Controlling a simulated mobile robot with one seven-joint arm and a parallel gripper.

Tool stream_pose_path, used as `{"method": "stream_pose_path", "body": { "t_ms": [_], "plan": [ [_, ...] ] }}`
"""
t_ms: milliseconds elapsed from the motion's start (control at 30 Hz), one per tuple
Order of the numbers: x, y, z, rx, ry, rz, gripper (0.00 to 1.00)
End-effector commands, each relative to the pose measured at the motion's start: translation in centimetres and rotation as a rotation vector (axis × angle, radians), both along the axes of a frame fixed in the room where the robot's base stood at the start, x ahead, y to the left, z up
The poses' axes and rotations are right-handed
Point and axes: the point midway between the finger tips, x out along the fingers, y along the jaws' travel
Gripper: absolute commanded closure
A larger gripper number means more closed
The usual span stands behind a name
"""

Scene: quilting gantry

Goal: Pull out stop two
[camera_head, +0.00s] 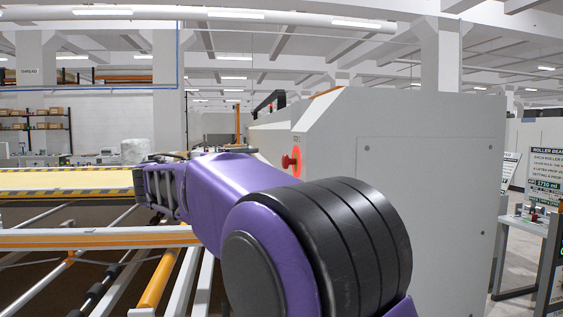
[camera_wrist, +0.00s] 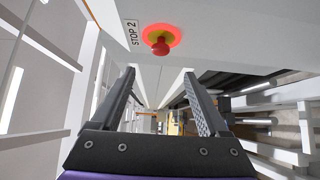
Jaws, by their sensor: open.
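Stop two is a red mushroom button on a round plate, set on the grey machine housing; in the head view the button (camera_head: 290,161) sticks out from the housing's left face. In the wrist view the button (camera_wrist: 158,44) shows near the top centre, beside a label reading STOP 2 (camera_wrist: 131,34). My gripper (camera_wrist: 160,82) is open and empty, its two black fingers wide apart. The button lies beyond the fingertips, above the gap between them in the picture, and nothing touches it. In the head view my purple arm hides the fingers.
The grey machine housing (camera_head: 430,190) fills the right of the head view. A quilting bed with rails and an orange beam (camera_head: 100,238) lies at the left. A stand with a roller sign (camera_head: 548,165) is at the far right.

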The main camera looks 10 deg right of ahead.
Motion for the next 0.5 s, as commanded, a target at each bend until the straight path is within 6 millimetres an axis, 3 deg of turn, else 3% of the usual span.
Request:
{"method": "stream_pose_path", "body": {
  "t_ms": [500],
  "plan": [
    [7.9, -8.0, 0.1, -0.001, 0.003, -0.002, 0.22]
  ]
}}
